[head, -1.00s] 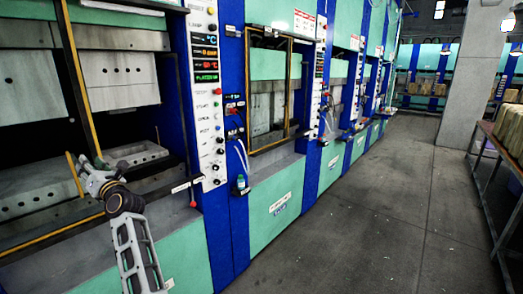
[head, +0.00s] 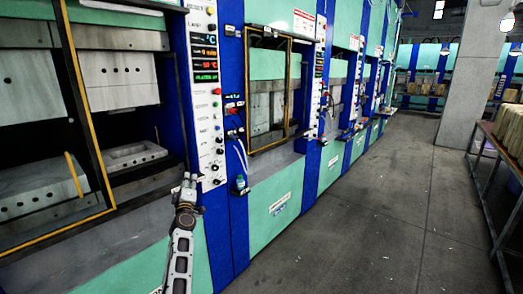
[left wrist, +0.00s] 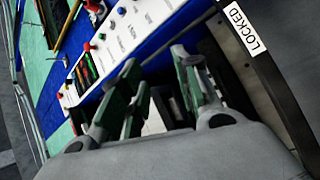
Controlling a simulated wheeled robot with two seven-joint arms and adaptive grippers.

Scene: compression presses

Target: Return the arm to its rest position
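My left arm (head: 181,250) comes up from the bottom of the head view. My left gripper (head: 188,183) is in front of the blue post and the white control panel, right of the nearest press opening. In the left wrist view, its two fingers (left wrist: 157,70) stand apart with nothing held between them. Parts of the control panel (left wrist: 110,45) show beyond them. My right arm and gripper are not in view.
The nearest press has a yellow-edged black door frame (head: 88,110) and a grey mould block (head: 40,190) inside. Its control panel (head: 207,110) is close to my gripper. A "LOCKED" label (left wrist: 243,27) shows in the wrist view. The aisle floor (head: 370,220) is clear.

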